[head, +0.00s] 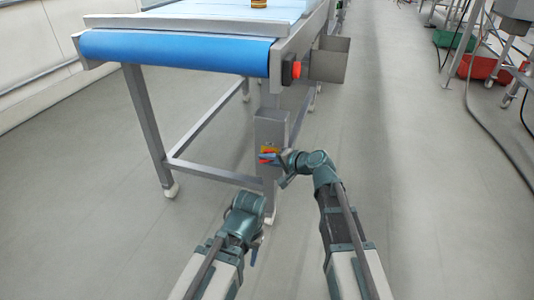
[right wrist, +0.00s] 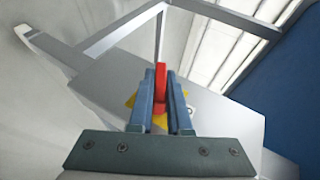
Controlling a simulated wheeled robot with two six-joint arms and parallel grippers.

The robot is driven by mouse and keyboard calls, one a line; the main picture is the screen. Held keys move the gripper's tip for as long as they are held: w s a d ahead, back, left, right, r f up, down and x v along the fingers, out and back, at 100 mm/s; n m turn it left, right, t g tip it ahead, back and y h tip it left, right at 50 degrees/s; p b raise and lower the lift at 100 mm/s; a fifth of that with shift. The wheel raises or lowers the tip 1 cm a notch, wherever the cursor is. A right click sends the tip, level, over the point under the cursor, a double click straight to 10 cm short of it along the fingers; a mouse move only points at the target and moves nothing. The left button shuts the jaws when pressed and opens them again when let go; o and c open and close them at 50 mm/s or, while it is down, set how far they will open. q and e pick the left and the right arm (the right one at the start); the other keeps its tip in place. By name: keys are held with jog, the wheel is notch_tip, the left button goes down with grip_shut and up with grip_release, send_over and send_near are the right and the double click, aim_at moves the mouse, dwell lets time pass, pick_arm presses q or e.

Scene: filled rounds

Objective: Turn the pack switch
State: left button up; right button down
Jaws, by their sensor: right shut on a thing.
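The pack switch (right wrist: 161,78) is a red handle on a yellow plate, on the face of a grey box (head: 271,128) fixed to the conveyor's leg. In the head view the switch (head: 267,155) is small and partly hidden by my right gripper (head: 272,157). In the right wrist view my right gripper (right wrist: 161,95) has its two blue fingers on either side of the red handle, shut on it. My left gripper (head: 254,250) hangs low in front of the box, apart from it; its fingers are too small and turned to read.
A conveyor with a blue belt (head: 175,52) stands above and behind the box on grey legs. A red button (head: 291,71) and a metal bin (head: 329,60) are at its right end. Green (head: 455,40) and red (head: 484,67) crates lie far right.

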jog(key=shift+h, duration=0.3)
jog(key=c, duration=0.9)
grip_release()
jog(key=shift+o, duration=0.2)
jog(key=shift+s+d, duration=0.1)
jog(key=p+v, duration=0.6)
jog(key=v, duration=0.7)
jog(key=shift+d+r+p, duration=0.2)
jog(key=shift+p, duration=0.15)
jog(key=shift+s, duration=0.1)
